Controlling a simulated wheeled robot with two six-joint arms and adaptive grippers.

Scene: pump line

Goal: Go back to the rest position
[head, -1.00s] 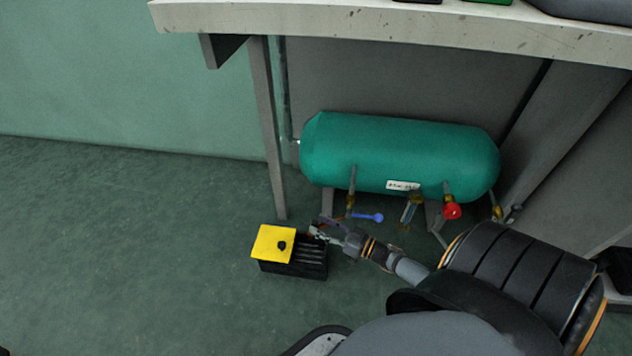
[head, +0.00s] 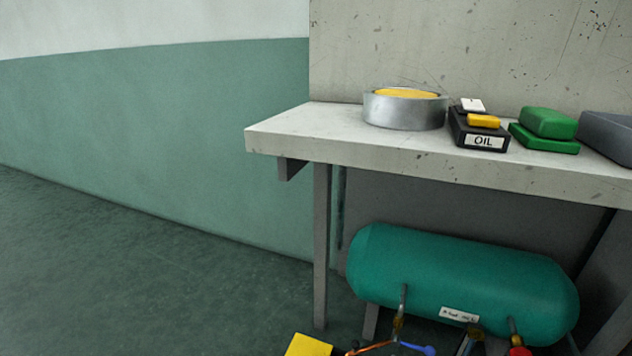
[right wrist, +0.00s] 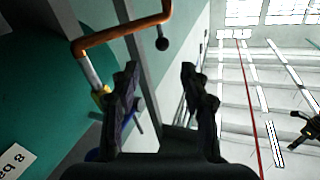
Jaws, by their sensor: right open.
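My right gripper (right wrist: 158,95) shows in the right wrist view, with its two dark fingers apart and nothing between them. The green tank (right wrist: 40,75) is to its left in that view, with a copper pipe (right wrist: 120,35) beyond the fingers. In the head view, neither gripper can be made out clearly. My left gripper is not in view.
In the head view, the green tank (head: 455,280) sits under a pale bench (head: 290,130). A yellow lid (head: 308,346) shows at the bottom edge. Floor on the left is clear.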

